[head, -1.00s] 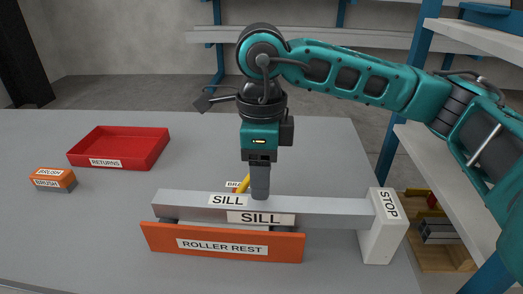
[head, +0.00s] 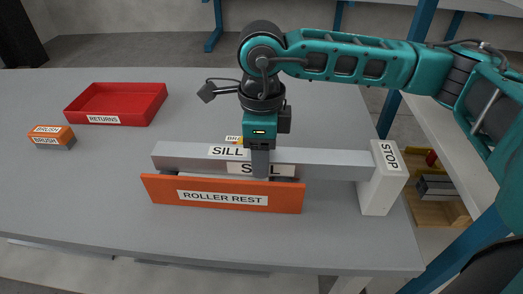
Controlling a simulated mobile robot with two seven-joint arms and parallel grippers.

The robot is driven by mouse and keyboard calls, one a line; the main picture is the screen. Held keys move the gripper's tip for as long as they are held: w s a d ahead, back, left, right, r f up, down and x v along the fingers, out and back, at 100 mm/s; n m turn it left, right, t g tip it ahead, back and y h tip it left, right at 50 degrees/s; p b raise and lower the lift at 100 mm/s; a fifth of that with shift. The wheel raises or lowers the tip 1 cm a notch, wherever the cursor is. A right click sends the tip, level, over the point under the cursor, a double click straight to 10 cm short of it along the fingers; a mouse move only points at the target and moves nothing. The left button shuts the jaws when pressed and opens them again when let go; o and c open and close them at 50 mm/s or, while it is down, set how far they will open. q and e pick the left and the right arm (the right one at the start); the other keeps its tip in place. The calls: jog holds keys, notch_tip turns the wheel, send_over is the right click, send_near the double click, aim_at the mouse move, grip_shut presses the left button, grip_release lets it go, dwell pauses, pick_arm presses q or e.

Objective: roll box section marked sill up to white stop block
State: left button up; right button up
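The grey box section marked SILL (head: 325,163) lies across the orange roller rest (head: 160,187). Its right end meets the white stop block (head: 380,190) marked STOP, with no gap that I can see. My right gripper (head: 260,165) points down at the middle of the section. Its fingers overlap the front face and cover part of the front SILL label. I see the fingers edge-on, so their opening is hidden, and I cannot tell if they touch the section. My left gripper is out of view.
A red tray marked RETURNS (head: 155,108) and an orange-topped brush (head: 52,137) sit at the left. A small labelled item (head: 234,139) shows partly behind the section. A shelf unit with a wooden bin (head: 436,210) stands beyond the right table edge. The table front is clear.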

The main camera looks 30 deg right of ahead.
jog(key=c, duration=0.7)
jog(key=o, duration=1.4)
notch_tip(320, 180, up, 13)
jog(key=shift+p, duration=0.7)
